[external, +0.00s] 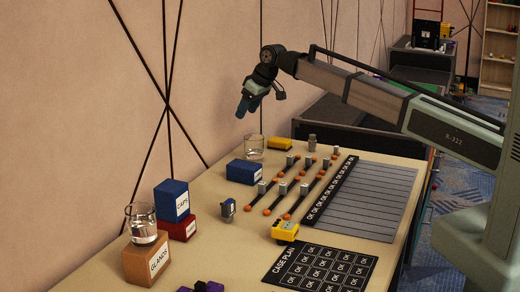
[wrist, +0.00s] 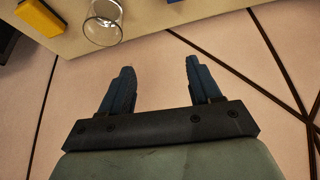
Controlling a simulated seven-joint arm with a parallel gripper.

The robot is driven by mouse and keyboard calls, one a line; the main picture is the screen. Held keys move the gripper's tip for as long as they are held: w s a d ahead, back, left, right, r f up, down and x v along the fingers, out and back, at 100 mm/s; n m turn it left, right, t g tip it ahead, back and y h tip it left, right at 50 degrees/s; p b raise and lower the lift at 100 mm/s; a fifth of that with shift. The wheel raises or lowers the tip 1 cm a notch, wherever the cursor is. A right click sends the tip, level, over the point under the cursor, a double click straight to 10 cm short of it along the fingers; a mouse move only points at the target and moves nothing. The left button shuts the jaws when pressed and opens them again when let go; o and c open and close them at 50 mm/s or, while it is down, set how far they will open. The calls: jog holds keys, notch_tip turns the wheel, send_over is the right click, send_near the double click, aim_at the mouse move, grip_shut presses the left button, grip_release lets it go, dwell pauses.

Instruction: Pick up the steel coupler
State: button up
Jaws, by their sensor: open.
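A small grey metallic cylinder (external: 312,143), which looks like the steel coupler, stands upright near the far edge of the table in the external view. Several small grey metallic pieces also stand along black strips in front of it, so I cannot be sure which is the coupler. My gripper (external: 248,106) is raised above the far end of the table, left of the cylinder and apart from it. In the wrist view my gripper (wrist: 159,70) has its two blue fingers apart with nothing between them. The cylinder is not recognisable in the wrist view.
A glass (external: 253,147), which also shows in the wrist view (wrist: 103,22), stands by a blue box (external: 244,172) and a yellow block (external: 280,143). The wall (external: 90,110) is close on the left. A second glass (external: 141,224) sits on the GLANDS box (external: 140,262).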

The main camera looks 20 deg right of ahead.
jog(key=w+d+f+m+h, duration=0.1)
jog(key=w+d, duration=0.4)
jog(key=d, duration=0.3)
jog(key=w+d+f+m, duration=0.15)
jog(key=w+d, duration=0.25)
jog(key=d, duration=0.4)
jog(key=m+g+h, duration=0.2)
jog(key=m+g, duration=0.2)
jog(key=m, duration=1.9)
send_over(312, 141)
jog(key=w+d, duration=0.1)
jog(key=f, duration=1)
jog(key=shift+w+f, duration=0.2)
jog(key=shift+f, duration=0.1)
jog(key=shift+s+a+f, duration=0.1)
jog(key=shift+f, duration=2.65)
jog(key=c, duration=1.1)
